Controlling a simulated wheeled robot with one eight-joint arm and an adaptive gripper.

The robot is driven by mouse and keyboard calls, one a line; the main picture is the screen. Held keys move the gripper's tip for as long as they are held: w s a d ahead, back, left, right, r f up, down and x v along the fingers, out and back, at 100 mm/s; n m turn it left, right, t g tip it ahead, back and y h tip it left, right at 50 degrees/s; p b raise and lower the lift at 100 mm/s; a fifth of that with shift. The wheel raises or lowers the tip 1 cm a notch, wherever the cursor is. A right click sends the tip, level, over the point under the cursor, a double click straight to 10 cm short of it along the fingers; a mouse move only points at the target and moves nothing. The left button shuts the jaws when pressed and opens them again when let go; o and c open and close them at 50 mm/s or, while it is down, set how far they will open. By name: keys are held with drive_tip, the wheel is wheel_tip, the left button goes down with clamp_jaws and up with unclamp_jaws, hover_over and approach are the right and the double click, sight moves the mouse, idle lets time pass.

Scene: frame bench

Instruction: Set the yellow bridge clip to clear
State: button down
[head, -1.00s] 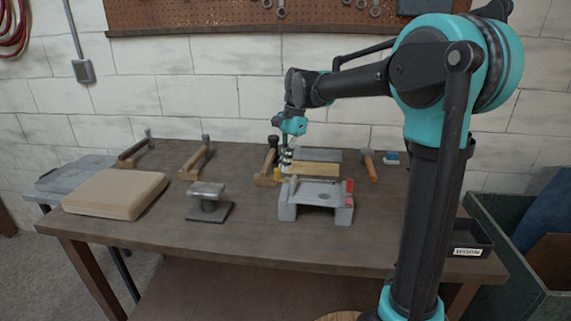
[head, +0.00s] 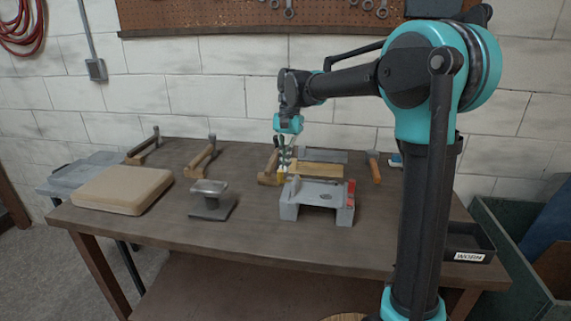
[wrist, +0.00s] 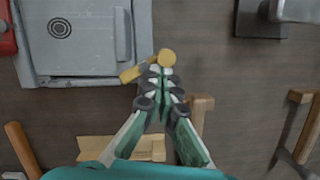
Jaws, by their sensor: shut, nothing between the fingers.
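The yellow bridge clip (wrist: 130,75) shows in the wrist view beside a corner of the grey bridge block (wrist: 78,82). It has a flat arm and a round knob (wrist: 167,57). My gripper (wrist: 161,72) is shut and empty, pointing down, with its fingertips right at the clip. I cannot tell whether they touch it. In the head view the clip (head: 281,177) is a small yellow spot at the back left of the bridge block (head: 318,216). My gripper (head: 284,168) is just above or behind it there, and the fingers partly hide that area.
A wooden block (head: 320,169) lies behind the bridge block. A wooden-handled tool (head: 268,178) is close to the left of my gripper. A grey anvil-like stand (head: 209,200) and a tan pad (head: 122,190) are further left. The bench front (head: 240,240) is clear.

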drive_tip(key=n, duration=0.2)
drive_tip(key=s+n+h, duration=0.1)
drive_tip(key=n, duration=0.3)
drive_tip(key=shift+s+a+n+h, duration=0.15)
drive_tip(key=shift+a+n+h, duration=0.1)
drive_tip(key=shift+n+h, duration=0.15)
drive_tip(key=shift+s, duration=0.1)
idle(0.3)
drive_tip(key=shift+d, duration=0.15)
drive_tip(key=shift+w+d, duration=0.2)
drive_tip(key=shift+d, duration=0.45)
drive_tip(key=shift+w, duration=0.2)
drive_tip(key=w+a+r, duration=0.1)
drive_tip(key=w+r, duration=0.5)
drive_tip(key=r, duration=0.3)
drive_tip(key=shift+a+r, duration=0.25)
drive_tip(key=shift+r, duration=0.15)
